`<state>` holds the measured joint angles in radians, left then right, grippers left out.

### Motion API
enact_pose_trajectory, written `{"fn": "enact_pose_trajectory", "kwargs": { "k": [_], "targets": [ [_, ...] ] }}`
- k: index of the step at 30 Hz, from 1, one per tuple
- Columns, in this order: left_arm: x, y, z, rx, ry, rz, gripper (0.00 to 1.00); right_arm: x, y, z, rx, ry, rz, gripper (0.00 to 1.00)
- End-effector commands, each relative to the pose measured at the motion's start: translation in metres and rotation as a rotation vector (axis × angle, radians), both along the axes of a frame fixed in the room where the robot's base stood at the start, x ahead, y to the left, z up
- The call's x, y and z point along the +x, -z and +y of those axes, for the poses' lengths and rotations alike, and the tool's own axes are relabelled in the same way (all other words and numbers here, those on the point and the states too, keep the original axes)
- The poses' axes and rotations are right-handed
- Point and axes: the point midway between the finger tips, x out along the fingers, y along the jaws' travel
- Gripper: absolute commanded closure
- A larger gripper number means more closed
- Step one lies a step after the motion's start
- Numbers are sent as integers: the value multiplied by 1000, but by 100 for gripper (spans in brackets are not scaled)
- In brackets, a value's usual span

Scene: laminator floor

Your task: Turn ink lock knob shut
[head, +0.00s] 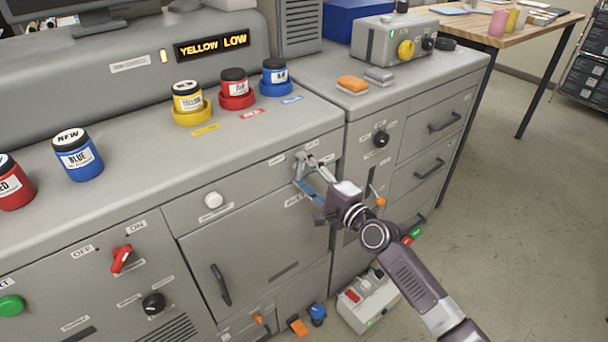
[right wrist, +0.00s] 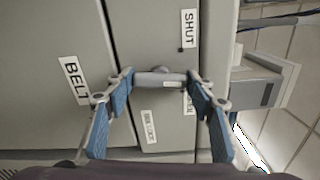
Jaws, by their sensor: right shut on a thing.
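The ink lock knob (right wrist: 160,79) is a grey bar-shaped knob on the grey cabinet front. In the right wrist view it lies across the picture between my blue-padded fingertips. My right gripper (head: 311,173) is shut on the knob, with one finger at each end of it. The gripper also shows in the right wrist view (right wrist: 161,82). A SHUT label (right wrist: 188,29) is above and to the right of the knob, and an ink lock label (right wrist: 149,125) is below it. In the head view the fingers mostly hide the knob. My left gripper is not in view.
Yellow (head: 188,98), red (head: 235,88) and blue (head: 275,77) ink jars stand in coloured rings on the counter. Open floor lies right.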

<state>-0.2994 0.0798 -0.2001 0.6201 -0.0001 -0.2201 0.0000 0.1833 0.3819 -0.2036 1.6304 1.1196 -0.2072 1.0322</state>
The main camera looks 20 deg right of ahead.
Motion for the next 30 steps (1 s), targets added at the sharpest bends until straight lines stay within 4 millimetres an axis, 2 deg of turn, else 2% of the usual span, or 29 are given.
{"fn": "enact_pose_trajectory", "kwargs": {
  "k": [18,30],
  "targets": [
    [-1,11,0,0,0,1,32,-1,2,1,-548,-3,-196,74],
    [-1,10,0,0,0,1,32,0,2,1,-809,-3,-290,74]
  ]
}}
